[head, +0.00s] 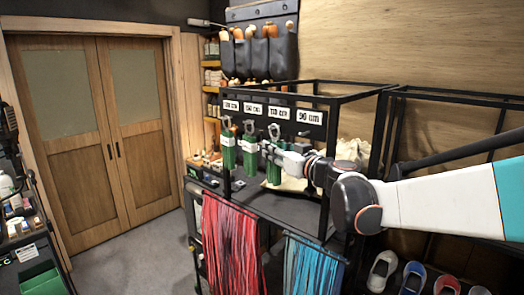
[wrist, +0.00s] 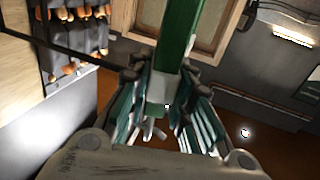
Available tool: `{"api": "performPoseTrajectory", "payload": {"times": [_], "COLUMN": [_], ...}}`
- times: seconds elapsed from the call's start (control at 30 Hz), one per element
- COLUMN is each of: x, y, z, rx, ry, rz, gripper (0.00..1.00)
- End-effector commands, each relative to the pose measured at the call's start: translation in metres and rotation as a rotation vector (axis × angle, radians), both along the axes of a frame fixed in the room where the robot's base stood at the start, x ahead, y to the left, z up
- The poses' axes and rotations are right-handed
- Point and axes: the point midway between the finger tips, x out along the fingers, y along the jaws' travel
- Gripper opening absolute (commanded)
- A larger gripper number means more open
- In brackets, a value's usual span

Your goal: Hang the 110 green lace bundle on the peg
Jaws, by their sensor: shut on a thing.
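My gripper (head: 268,150) is at the label rail and shut on a green lace bundle (head: 273,172). In the wrist view the green bundle (wrist: 178,42) runs up from between my gripper's fingers (wrist: 163,82), with a pale band at its lower end. The held bundle is upright, its top loop near the rail below the 110 cm label (head: 279,113). The peg there is too small to make out, so I cannot tell whether the loop is on it. Two other green bundles, one left (head: 228,150) and one nearer (head: 250,152), hang beside it.
A 90 cm label (head: 309,117) is at the rail's right. Red laces (head: 230,240) and blue laces (head: 312,265) hang below the shelf. The black rack frame (head: 350,97) rises close to my arm. Shoes (head: 412,278) stand at lower right. A tool pouch (head: 265,50) hangs above.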

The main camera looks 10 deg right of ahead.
Motion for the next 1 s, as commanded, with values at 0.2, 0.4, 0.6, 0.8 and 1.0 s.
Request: {"api": "performPoseTrajectory", "payload": {"times": [0.2, 0.4, 0.6, 0.8, 1.0], "x": [0.0, 0.0, -0.006, -0.031, -0.059], "y": [0.0, 0.0, -0.003, -0.012, -0.021], "z": [0.0, 0.0, 0.0, 0.0, 0.0], "rx": [0.0, 0.0, 0.0, 0.0, 0.0], "ry": [0.0, 0.0, 0.0, 0.0, 0.0], "rz": [0.0, 0.0, -0.001, -0.002, -0.002], "gripper": [0.44, 0.44, 0.44, 0.44, 0.44]}}
